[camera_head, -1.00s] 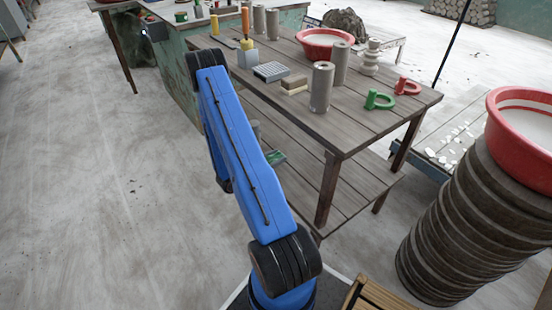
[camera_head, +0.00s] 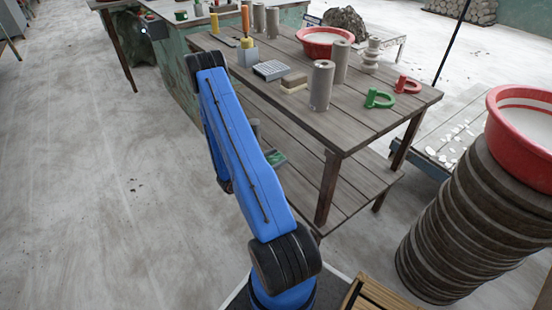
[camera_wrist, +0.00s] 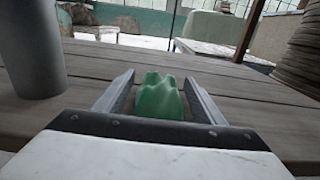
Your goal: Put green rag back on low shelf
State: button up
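The green rag (camera_wrist: 158,97) is a crumpled lump in the wrist view, low over grey wooden boards (camera_wrist: 80,93). My gripper (camera_wrist: 160,78) has its two fingers apart, one on each side of the rag. Narrow gaps seem to show between the rag and the fingers, and I see no clear pinch. In the head view a small green patch, likely the rag (camera_head: 275,158), shows beside my blue arm at the low shelf (camera_head: 345,190) under the wooden table. My arm hides most of the gripper there.
A grey cylinder (camera_wrist: 32,50) stands close on the left in the wrist view. The tabletop (camera_head: 350,125) above holds cylinders, a red basin (camera_head: 325,35) and green and red clamp-like pieces. A table leg (camera_head: 328,188) stands right of my arm. The shelf's right part looks bare.

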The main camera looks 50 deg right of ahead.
jog(key=shift+r, duration=0.1)
jog(key=shift+r, duration=0.6)
jog(key=v, duration=1.2)
jog(key=s+a+r+m+g+y, duration=0.1)
jog(key=s+a+r+m+y, duration=0.15)
jog(key=r, duration=0.45)
jog(key=s+a+r+m+y, duration=0.1)
jog(key=a+r+m+y, duration=0.1)
jog(key=a+r+m, duration=0.35)
jog(key=s+a+r+m+g+y, duration=0.1)
jog(key=s+a+r+y, duration=0.1)
jog(key=r, duration=0.7)
jog(key=s+a+r+m+t+y, duration=0.1)
jog(key=s+a+r+t+y, duration=0.2)
jog(key=a, duration=0.5)
jog(key=s+a+r+m+t+y, duration=0.2)
jog(key=s+a+r+t+y, duration=0.2)
jog(key=a+r, duration=0.4)
jog(key=s+a+r+m+t+y, duration=0.2)
jog(key=s+a+r+t, duration=0.3)
jog(key=a, duration=0.4)
jog(key=shift+s+r+y, duration=0.35)
jog(key=shift+r+y, duration=0.35)
jog(key=shift+y, duration=0.15)
